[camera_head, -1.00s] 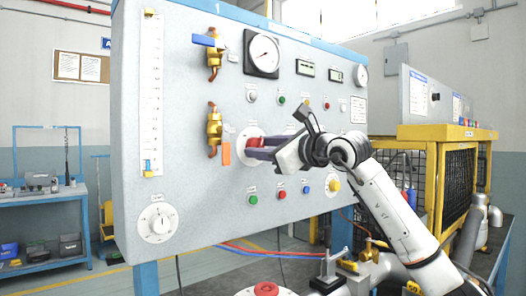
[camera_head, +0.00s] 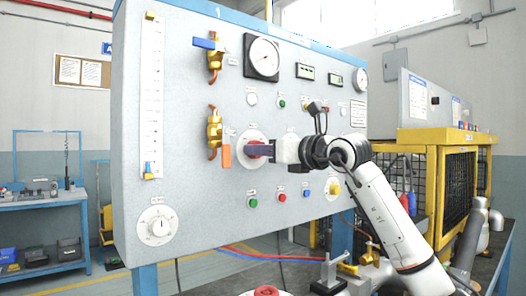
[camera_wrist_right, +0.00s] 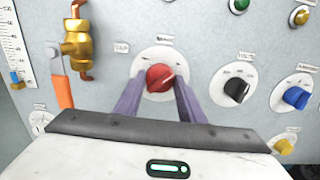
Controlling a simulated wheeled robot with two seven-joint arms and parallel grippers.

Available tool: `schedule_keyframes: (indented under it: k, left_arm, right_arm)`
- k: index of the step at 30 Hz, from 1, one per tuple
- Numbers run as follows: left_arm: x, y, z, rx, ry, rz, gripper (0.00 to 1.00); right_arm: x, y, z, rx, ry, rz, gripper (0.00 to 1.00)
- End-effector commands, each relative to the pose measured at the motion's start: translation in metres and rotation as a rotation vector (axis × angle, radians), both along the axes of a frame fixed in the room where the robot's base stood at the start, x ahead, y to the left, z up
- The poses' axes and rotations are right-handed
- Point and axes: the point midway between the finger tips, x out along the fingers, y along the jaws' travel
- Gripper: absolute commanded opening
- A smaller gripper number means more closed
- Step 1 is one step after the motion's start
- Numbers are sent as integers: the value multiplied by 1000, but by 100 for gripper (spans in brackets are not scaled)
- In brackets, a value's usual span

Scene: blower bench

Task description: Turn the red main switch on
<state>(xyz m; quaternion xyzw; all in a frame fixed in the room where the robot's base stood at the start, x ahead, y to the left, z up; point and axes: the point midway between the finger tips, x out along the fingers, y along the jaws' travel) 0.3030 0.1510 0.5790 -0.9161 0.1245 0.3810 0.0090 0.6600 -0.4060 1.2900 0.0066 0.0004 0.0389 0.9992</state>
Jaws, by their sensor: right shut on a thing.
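The red main switch (camera_wrist_right: 160,78) is a red knob on a round white plate on the grey panel. A pale pointer mark on it points to the upper right in the wrist view. It also shows, partly covered, in the head view (camera_head: 254,147). My right gripper (camera_wrist_right: 158,85) is shut on the knob, with one purple finger on each side. In the head view my right gripper (camera_head: 257,150) reaches in level from the right, and its near finger hides part of the knob. My left gripper is not in view.
A brass valve with an orange handle (camera_wrist_right: 63,92) is close left of the switch. A black knob (camera_wrist_right: 237,90) and a blue knob (camera_wrist_right: 296,98) sit to its right. Green, red and blue buttons are below in the head view, and gauges (camera_head: 262,57) above.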

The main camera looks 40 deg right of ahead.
Motion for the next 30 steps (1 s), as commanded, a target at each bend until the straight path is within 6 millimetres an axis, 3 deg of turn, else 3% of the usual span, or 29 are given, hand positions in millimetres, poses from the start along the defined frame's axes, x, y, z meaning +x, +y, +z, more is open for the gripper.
schedule_keyframes:
  k: [9,10,13,23,30]
  left_arm:
    - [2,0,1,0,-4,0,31]
    - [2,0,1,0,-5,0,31]
    - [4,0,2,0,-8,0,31]
    - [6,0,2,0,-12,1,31]
    - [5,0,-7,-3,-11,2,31]
  right_arm:
    - [0,0,0,6,0,2,13]
    - [0,0,0,6,0,2,39]
    - [0,0,0,5,0,2,54]
    - [-2,0,0,2,-1,0,54]
    - [-38,-4,-2,-1,-2,-2,54]
